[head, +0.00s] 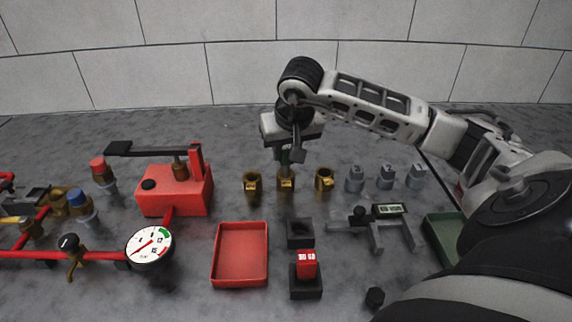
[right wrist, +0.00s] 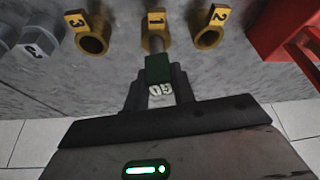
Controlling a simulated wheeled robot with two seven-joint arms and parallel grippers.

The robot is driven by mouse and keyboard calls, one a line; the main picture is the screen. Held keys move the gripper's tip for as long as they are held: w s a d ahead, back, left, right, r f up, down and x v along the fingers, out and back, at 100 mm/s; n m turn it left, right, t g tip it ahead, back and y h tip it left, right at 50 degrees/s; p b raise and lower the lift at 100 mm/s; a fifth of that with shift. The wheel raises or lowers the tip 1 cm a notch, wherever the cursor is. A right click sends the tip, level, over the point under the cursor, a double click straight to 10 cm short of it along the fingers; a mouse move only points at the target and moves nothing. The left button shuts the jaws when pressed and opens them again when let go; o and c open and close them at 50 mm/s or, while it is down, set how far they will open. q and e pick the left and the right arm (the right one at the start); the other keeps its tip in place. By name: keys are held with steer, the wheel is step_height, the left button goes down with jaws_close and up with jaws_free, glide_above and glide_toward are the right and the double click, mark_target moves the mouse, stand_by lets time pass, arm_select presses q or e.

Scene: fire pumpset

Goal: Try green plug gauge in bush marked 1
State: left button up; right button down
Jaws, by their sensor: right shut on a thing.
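My right gripper (head: 291,148) is shut on the green plug gauge (right wrist: 158,70) and points down over the middle brass bush (head: 286,183). In the right wrist view the gauge's handle reads GO, upside down. Its grey pin (right wrist: 157,44) meets the mouth of the bush marked 1 (right wrist: 155,20); I cannot tell how far inside it is. The bush marked 3 (right wrist: 92,42) and the bush marked 2 (right wrist: 209,37) stand on either side, with open bores. My left gripper is not in view.
A red gauge (head: 306,262) stands in a black holder; an empty black holder (head: 300,232) is behind it. A red tray (head: 240,254), red pump (head: 174,190) and dial (head: 150,247) lie left. Grey fittings (head: 386,176), a caliper (head: 388,212) and green tray (head: 440,240) lie right.

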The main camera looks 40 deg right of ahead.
steer(key=shift+a+f, duration=0.1)
steer(key=shift+f, duration=0.05)
steer(key=shift+r+p, duration=1.4)
steer(key=shift+r, duration=0.55)
steer(key=shift+f+b, duration=0.55)
steer(key=shift+f, duration=0.05)
steer(key=shift+f+b, duration=0.4)
steer(key=shift+f, duration=0.1)
stand_by(0.3)
